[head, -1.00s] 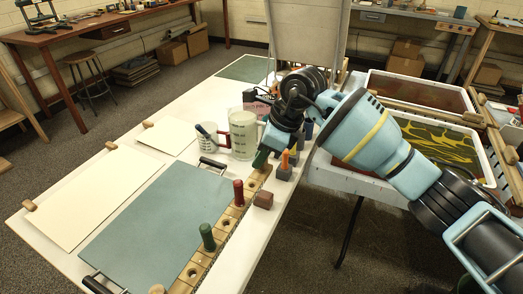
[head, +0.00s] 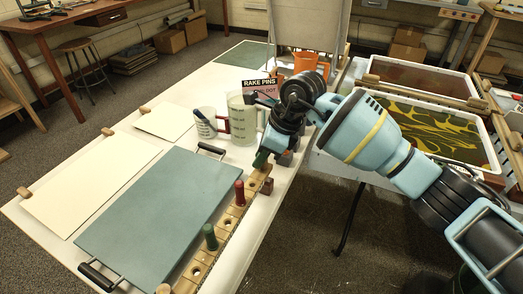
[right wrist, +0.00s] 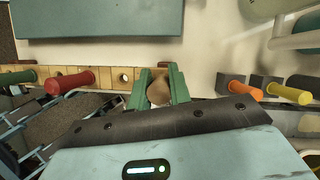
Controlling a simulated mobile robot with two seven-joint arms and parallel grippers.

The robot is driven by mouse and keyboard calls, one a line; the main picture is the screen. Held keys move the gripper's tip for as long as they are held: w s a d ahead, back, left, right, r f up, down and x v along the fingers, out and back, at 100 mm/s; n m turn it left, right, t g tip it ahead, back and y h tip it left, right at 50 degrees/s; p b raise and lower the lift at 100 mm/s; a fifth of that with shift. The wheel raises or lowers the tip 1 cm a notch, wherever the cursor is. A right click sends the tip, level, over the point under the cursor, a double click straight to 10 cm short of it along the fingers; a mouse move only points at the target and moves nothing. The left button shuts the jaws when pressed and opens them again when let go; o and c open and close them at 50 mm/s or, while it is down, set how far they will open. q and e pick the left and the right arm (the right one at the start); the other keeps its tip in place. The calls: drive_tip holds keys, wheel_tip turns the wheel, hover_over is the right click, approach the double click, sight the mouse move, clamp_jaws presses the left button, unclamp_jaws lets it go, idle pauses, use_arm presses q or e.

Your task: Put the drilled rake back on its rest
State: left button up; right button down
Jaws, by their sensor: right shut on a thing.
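The drilled rake (head: 197,271) is a light wooden bar with a row of holes, lying along the table's right edge. A red peg (head: 239,192) and a green peg (head: 210,237) stand up from it. My right gripper (right wrist: 158,90) has green fingers closed around a rounded brown part near the bar's far end. The bar (right wrist: 105,76) runs left from it in the right wrist view. I cannot clearly tell which thing is its rest; a small reddish-brown block (head: 267,186) sits beside the bar. My left gripper is out of view.
A blue-grey board (head: 155,205) with black handles lies left of the rake. A mug (head: 205,123), a clear jug (head: 242,122) and a rake-pins sign (head: 259,88) stand behind. Orange (right wrist: 245,90) and yellow (right wrist: 290,95) pegs are right of the gripper. A marbling tray (head: 492,168) stands right.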

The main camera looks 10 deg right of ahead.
drive_tip(key=shift+f+b, duration=0.45)
drive_tip(key=shift+f, duration=0.7)
drive_tip(key=c, duration=1.2)
unclamp_jaws()
drive_tip(key=v, duration=0.7)
drive_tip(key=shift+d+r, duration=0.2)
drive_tip(key=shift+r, duration=0.15)
drive_tip(key=shift+d, duration=0.1)
